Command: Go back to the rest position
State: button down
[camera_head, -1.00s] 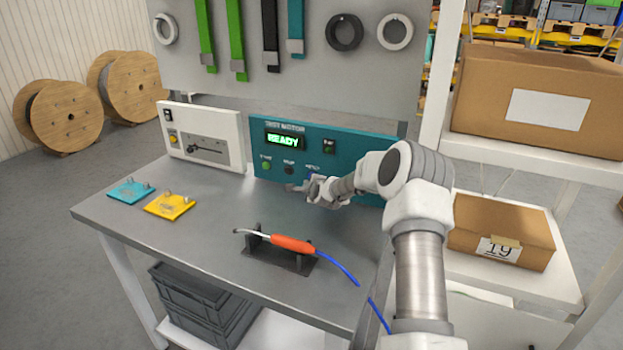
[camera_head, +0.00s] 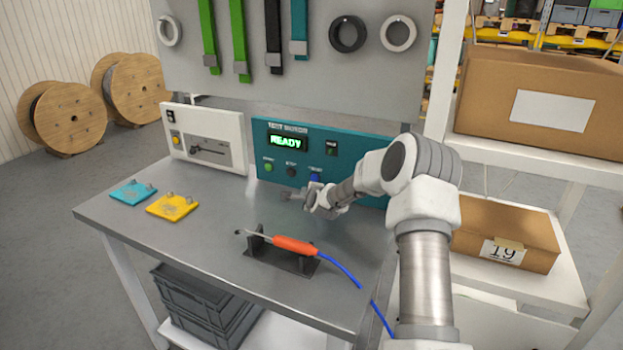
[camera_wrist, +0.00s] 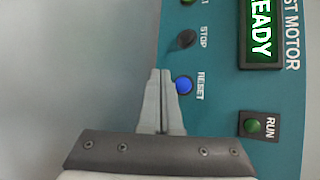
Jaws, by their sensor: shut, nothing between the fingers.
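My gripper (camera_head: 291,195) is shut and empty, above the grey workbench (camera_head: 215,235) and in front of the teal test motor panel (camera_head: 345,160). In the wrist view its closed fingertips (camera_wrist: 160,75) point beside the lit blue RESET button (camera_wrist: 184,86). In the head view this blue button (camera_head: 314,177) shows just above my gripper. I cannot tell whether the fingers touch the panel. The panel's display (camera_head: 286,142) reads READY in green.
An orange-handled tool (camera_head: 295,245) with a blue cable lies on a black stand (camera_head: 262,252) at the bench front. A teal plate (camera_head: 132,192) and a yellow plate (camera_head: 172,207) lie at left. A white device (camera_head: 205,138) stands left of the panel. Shelves with cardboard boxes (camera_head: 505,233) are at right.

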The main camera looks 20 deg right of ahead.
jog(key=shift+a+r, duration=0.2)
jog(key=shift+r, duration=0.1)
jog(key=s+a+r+n+g+y, duration=0.1)
jog(key=s+a+r+n+g, duration=0.1)
jog(key=s+a+r+n, duration=0.55)
jog(key=s+a+r+n+g, duration=0.2)
jog(key=s+a+r+n, duration=0.3)
jog(key=s+r, duration=0.5)
jog(key=s+a+n+g, duration=0.2)
jog(key=s+n, duration=0.8)
jog(key=s, duration=2.3)
jog(key=shift+r+g, duration=0.35)
jog(key=shift+g, duration=0.35)
